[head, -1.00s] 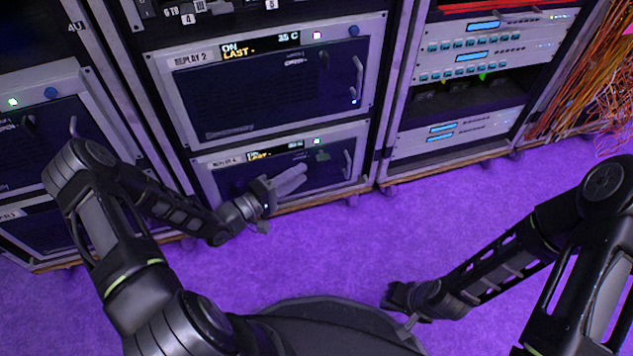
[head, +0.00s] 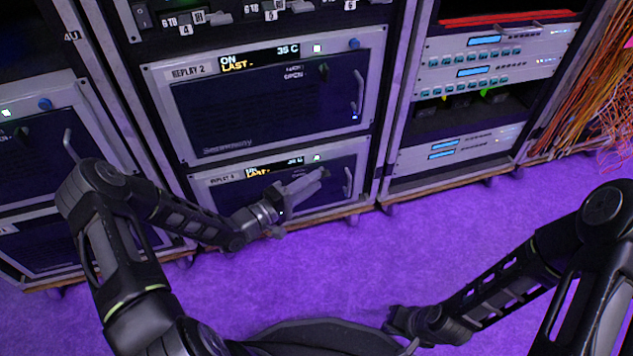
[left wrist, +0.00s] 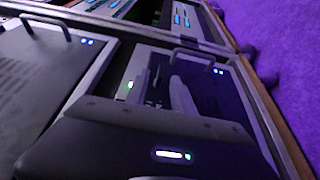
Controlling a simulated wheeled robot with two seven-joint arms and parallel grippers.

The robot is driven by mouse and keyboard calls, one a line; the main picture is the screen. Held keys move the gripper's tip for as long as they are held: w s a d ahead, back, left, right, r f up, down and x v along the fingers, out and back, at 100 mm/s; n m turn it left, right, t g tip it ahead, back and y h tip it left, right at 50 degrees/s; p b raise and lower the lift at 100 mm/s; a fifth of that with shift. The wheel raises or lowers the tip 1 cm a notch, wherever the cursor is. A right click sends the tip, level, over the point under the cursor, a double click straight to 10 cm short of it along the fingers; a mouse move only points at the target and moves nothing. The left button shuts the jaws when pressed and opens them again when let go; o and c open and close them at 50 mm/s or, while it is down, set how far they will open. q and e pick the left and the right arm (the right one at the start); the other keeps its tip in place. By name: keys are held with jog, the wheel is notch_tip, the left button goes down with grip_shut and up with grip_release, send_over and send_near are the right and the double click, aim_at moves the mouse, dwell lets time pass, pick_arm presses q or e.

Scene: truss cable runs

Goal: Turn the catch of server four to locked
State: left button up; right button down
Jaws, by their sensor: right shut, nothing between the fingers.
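Server four, labelled like REPLAY 4 (head: 224,180), is the lowest unit in the middle rack, below REPLAY 2. Its dark green catch (head: 325,173) is at the upper right of its front, mostly hidden behind my left fingertips, so its angle cannot be read. My left gripper (head: 308,184) reaches in front of the server with its fingers at the catch; contact cannot be told. In the left wrist view the left fingers (left wrist: 178,92) point at the server's dark front, their gap unclear. My right gripper (head: 402,320) is shut and empty, low over the floor, away from the racks.
REPLAY 2 (head: 270,105) sits directly above, with its own catch and handle. Server four's handle (head: 347,182) stands out just right of my left fingers. Another rack stands at left. Orange cables (head: 590,90) hang at far right. The purple floor (head: 340,265) in front is clear.

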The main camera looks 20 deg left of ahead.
pick_arm(q)
jog(key=shift+x, duration=0.95)
jog(key=shift+c, duration=0.4)
grip_shut()
jog(key=shift+s, duration=0.1)
